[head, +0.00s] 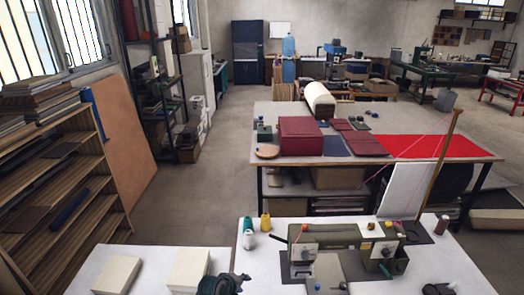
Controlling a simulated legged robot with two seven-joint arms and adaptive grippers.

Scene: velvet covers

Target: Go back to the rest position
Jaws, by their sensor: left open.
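My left gripper (240,279) shows at the bottom edge, left of the middle, as dark jaws in front of a teal-black arm part. It is open, and I see nothing between its fingers. It is beside a cream block (189,270) on its left and the olive sewing machine (340,240) on its right. A small dark shape at the bottom edge, right of the machine, may be the tip of my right gripper (438,288). Too little of it shows to tell its jaws.
The near white table (455,265) bears the machine, thread spools (265,222) and a second cream block (117,275). Behind it stands a table with a maroon box (301,136) and red cloth (425,147). Wooden shelves (75,190) stand left. The floor aisle (205,190) is clear.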

